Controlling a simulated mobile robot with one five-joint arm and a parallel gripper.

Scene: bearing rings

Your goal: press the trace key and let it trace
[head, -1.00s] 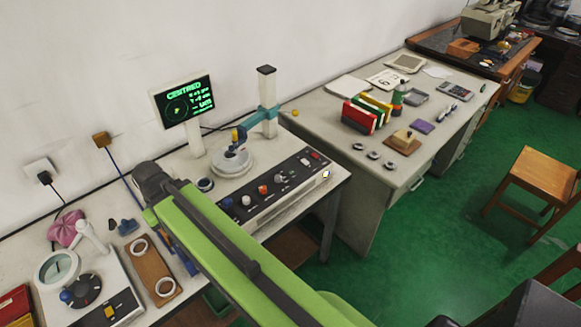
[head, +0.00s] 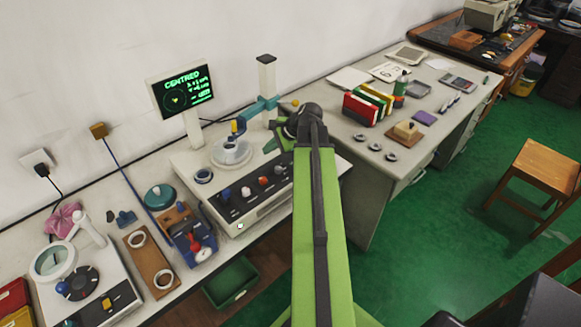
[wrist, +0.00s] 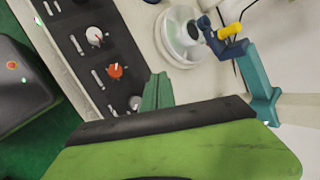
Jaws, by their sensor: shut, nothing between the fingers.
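The machine with the dark control panel (head: 235,200) stands on the left bench. Its knobs include a white one (wrist: 95,37) and an orange one (wrist: 115,70) in the wrist view. My gripper (head: 275,143) is shut and empty, above the panel's right part; its green fingers also show in the wrist view (wrist: 157,90). I cannot tell whether it touches anything. My arm hides the panel's right end, and I cannot make out the trace key. The turntable (head: 232,153) stands behind the panel under the teal stylus arm (head: 262,106). The screen (head: 182,92) reads CENTRED.
The stylus column (head: 267,76) stands close behind my gripper. Left of the machine are a blue fixture (head: 190,235), a wooden tray of rings (head: 147,262) and a magnifier (head: 52,262). The right desk (head: 350,185) holds several rings and coloured binders.

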